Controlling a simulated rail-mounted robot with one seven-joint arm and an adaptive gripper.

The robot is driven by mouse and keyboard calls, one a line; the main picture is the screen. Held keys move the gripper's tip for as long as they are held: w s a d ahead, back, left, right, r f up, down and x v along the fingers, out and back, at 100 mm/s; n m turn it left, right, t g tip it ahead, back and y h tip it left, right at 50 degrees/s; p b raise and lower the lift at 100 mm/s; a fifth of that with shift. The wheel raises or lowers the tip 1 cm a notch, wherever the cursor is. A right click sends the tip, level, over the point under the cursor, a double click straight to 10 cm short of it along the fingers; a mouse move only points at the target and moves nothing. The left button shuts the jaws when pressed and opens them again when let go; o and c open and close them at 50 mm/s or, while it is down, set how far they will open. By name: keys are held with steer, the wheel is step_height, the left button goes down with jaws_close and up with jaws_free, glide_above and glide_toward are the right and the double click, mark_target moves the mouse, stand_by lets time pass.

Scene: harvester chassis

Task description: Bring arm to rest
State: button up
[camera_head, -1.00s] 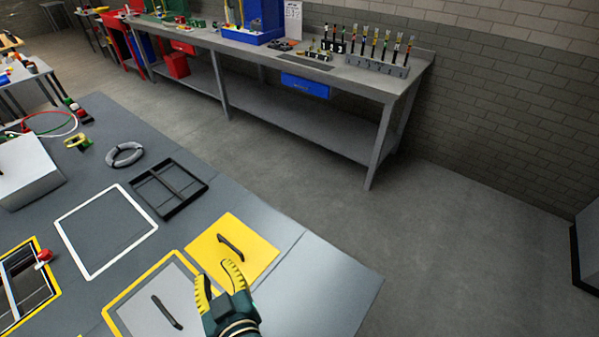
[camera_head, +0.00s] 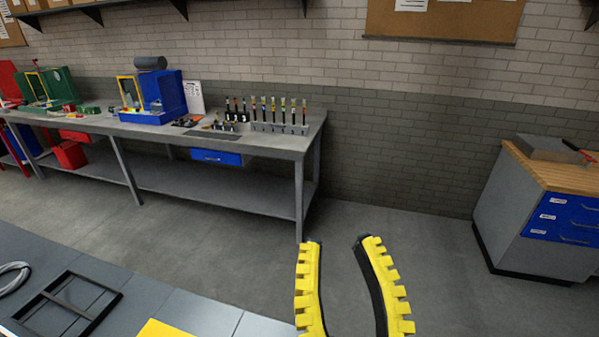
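My gripper (camera_head: 340,243) shows at the bottom of the head view, right of centre. Its two yellow toothed fingers point up and stand apart, with nothing between them. The fingers appear in front of the grey floor, to the right of the near table's edge. The rest of my arm is below the picture.
The near grey table (camera_head: 60,248) fills the lower left, with a black frame (camera_head: 75,297), a grey ring (camera_head: 14,277) and a yellow panel (camera_head: 165,329). A long workbench (camera_head: 290,140) stands against the brick wall. A drawer cabinet (camera_head: 520,210) stands right. Floor between is open.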

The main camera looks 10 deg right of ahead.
step_height(320, 180, up, 26)
steer(key=p, duration=2.3)
